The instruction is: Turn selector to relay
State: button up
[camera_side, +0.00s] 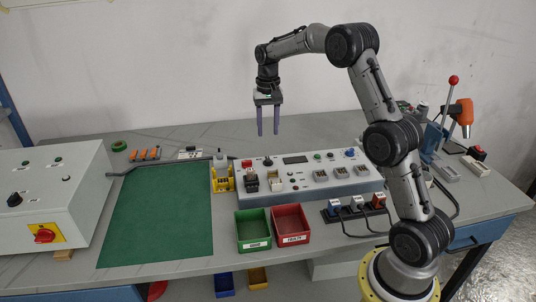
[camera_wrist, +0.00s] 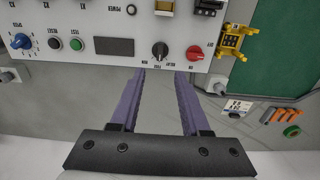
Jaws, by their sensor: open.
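The selector (camera_wrist: 160,50) is a black rotary knob on the light panel in the wrist view. Small labels sit around its lower side, and RELAY seems to be among them. I cannot tell surely which label its pointer faces. In the side view it is the small black knob (camera_side: 268,161) near the panel's back left. My gripper (camera_side: 268,134) hangs pointing down, open and empty, above and apart from the knob. In the wrist view its two purple fingers (camera_wrist: 161,73) end just below the knob in the picture, one toward each side.
A yellow holder (camera_side: 222,180) stands left of the panel. Red bin (camera_side: 291,241) and green bin (camera_side: 253,246) stand in front. The green mat (camera_side: 155,225) is clear.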

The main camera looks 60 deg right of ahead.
aim_at(268, 158)
notch_tip(268, 158, down, 10)
dwell(0.4)
grip_shut()
